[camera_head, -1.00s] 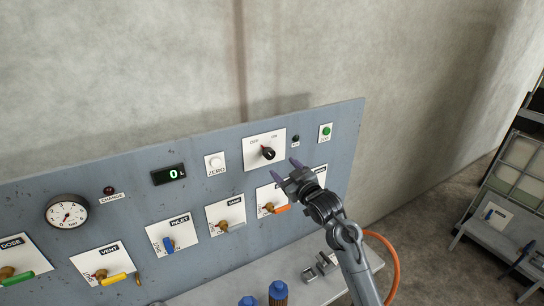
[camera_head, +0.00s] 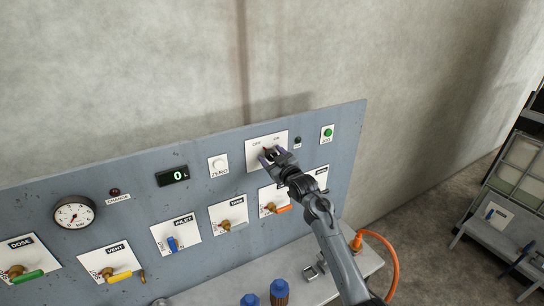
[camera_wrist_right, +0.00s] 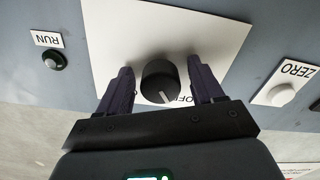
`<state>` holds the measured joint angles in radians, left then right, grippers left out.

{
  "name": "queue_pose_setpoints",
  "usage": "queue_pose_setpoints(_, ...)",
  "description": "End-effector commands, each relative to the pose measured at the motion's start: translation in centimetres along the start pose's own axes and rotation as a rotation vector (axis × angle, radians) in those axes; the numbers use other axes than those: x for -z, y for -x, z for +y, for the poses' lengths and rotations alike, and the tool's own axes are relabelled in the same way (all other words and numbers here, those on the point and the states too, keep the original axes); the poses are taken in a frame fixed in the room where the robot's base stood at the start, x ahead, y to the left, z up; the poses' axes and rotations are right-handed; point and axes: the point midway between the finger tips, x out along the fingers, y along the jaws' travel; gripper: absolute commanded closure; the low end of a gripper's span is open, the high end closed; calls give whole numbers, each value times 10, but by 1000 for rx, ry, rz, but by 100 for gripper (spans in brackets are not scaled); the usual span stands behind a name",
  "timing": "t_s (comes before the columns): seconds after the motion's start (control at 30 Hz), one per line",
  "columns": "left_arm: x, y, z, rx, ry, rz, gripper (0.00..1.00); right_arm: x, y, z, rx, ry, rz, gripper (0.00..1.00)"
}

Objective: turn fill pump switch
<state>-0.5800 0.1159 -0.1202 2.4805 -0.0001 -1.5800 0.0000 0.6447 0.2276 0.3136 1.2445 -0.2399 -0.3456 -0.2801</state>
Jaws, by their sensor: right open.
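The fill pump switch is a black rotary knob (camera_wrist_right: 160,80) on a white plate (camera_head: 254,160) marked OFF and ON, on the grey-blue panel. In the right wrist view the knob shows between the two dark fingers of my right gripper (camera_wrist_right: 163,88), with a pale pointer line toward the OFF lettering. The fingers are open, one on each side, with a visible gap to the knob. In the head view my right gripper (camera_head: 273,156) is in front of the plate and mostly hides the knob. My left gripper is not in view.
Beside the plate are the white ZERO button (camera_head: 218,163), the dark RUN lamp (camera_head: 298,140) and a green button (camera_head: 328,132). Valves with coloured handles, such as the blue one (camera_head: 173,243), line the lower panel. Blue-capped bottles (camera_head: 279,290) stand on the shelf below.

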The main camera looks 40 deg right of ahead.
Motion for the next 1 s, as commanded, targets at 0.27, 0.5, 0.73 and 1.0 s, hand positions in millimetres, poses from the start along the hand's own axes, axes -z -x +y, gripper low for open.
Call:
queue_pose_setpoints(0.27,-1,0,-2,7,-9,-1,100,0,-1,0,0,1,0,33)
queue_pose_setpoints(0.5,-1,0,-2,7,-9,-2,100,0,-1,0,0,1,0,67)
queue_pose_setpoints(0.73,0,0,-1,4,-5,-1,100,0,-1,0,0,0,0,89)
queue_pose_setpoints(1.0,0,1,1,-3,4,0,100,0,-1,0,0,-35,-1,89)
